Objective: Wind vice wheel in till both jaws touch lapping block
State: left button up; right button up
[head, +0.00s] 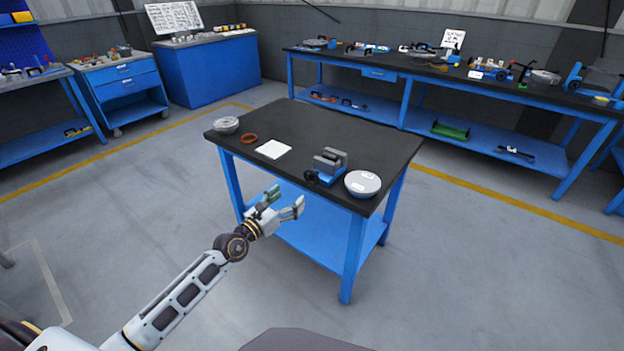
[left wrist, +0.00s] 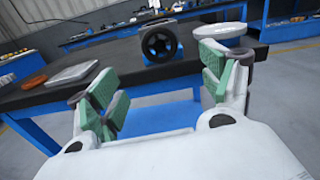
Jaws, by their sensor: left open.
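The vice (head: 330,164) with blue base and grey jaws stands near the front edge of the black-topped table. Its black handwheel (head: 312,177) faces my left arm. In the left wrist view the wheel (left wrist: 159,43) shows as a dark ring with a hub, ahead of and above the gap between my fingers. My left gripper (head: 283,202) is open and empty, in front of the table edge and apart from the wheel; its green finger pads (left wrist: 163,92) show in the wrist view. The lapping block and the gap between the jaws cannot be made out clearly. My right gripper is not in view.
A white flat pad (head: 273,149), an orange-brown ring (head: 249,138) and a grey round part (head: 226,125) lie to the left. The table's back half is clear.

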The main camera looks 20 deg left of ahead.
aim_at(311, 180)
pick_arm(q)
jog(key=shift+b+x, duration=0.45)
jog(key=shift+x, duration=5.3)
jog(key=shift+w+d+b, duration=0.25)
jog(key=shift+w+b, duration=0.1)
jog(key=shift+w, duration=0.3)
jog(key=shift+c, duration=0.2)
jog(key=c, duration=1)
jog(key=shift+n+p, duration=0.45)
jog(key=shift+n, duration=0.05)
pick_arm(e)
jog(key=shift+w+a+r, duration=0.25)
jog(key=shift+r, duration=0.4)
